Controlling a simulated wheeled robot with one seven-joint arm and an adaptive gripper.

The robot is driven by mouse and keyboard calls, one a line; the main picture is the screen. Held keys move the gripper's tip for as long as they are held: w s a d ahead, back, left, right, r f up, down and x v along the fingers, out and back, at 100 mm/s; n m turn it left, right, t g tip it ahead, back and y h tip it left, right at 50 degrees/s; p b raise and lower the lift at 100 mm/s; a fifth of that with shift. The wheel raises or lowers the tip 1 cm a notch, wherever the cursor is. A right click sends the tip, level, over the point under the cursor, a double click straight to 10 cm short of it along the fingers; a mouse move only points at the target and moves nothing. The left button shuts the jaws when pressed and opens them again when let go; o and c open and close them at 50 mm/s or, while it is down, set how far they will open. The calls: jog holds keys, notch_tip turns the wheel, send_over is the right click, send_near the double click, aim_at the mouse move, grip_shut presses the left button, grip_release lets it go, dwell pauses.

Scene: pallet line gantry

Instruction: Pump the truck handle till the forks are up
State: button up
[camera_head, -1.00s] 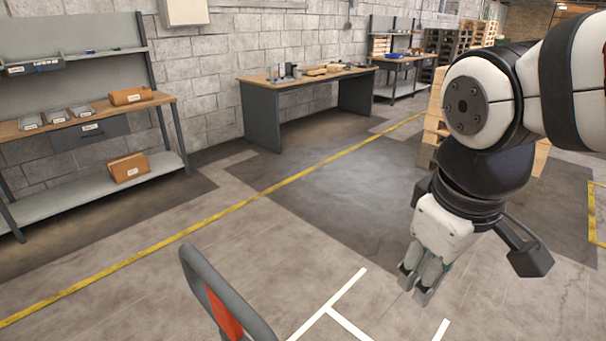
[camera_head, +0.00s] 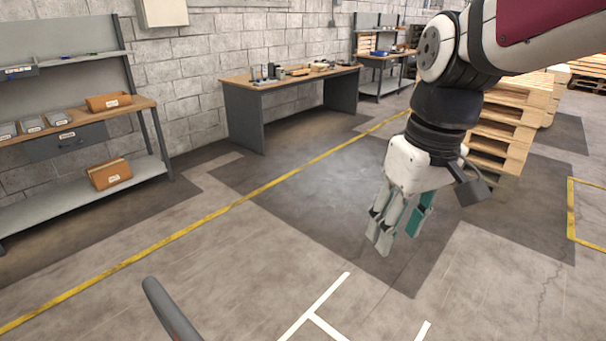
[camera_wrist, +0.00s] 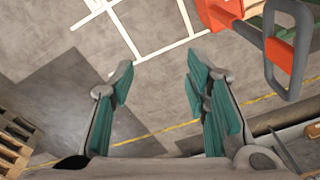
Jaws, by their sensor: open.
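The truck handle, a grey loop with a red part inside, shows its top (camera_head: 163,308) at the bottom left of the head view, cut off by the frame edge. In the wrist view the handle loop (camera_wrist: 272,75) is at the upper right, with a red-orange part of the truck (camera_wrist: 220,12) beside it. My gripper (camera_head: 398,244) points down over the floor, right of the handle and apart from it. Its fingers (camera_wrist: 158,80) are spread with only floor between them. The forks are not clearly in view.
A workbench (camera_head: 290,78) with small items stands by the block wall. A shelf bench (camera_head: 75,132) with boxes is at the left. Stacked pallets (camera_head: 508,130) stand behind my arm at the right. The floor between, with yellow (camera_head: 235,203) and white lines, is clear.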

jog(key=w+a+f+n+g+y+p, duration=0.1)
jog(key=w+a+f+n+p, duration=0.25)
jog(key=w, duration=0.25)
jog(key=w+a+f+n+g+p, duration=0.2)
jog(key=w+a+f+p, duration=0.2)
jog(key=w, duration=0.2)
jog(key=p+x, duration=0.2)
jog(key=x, duration=1.1)
jog(key=shift+w+p, duration=0.2)
jog(key=shift+p, duration=0.15)
grip_shut()
grip_release()
jog(key=v, duration=1.2)
jog(key=shift+s, duration=0.2)
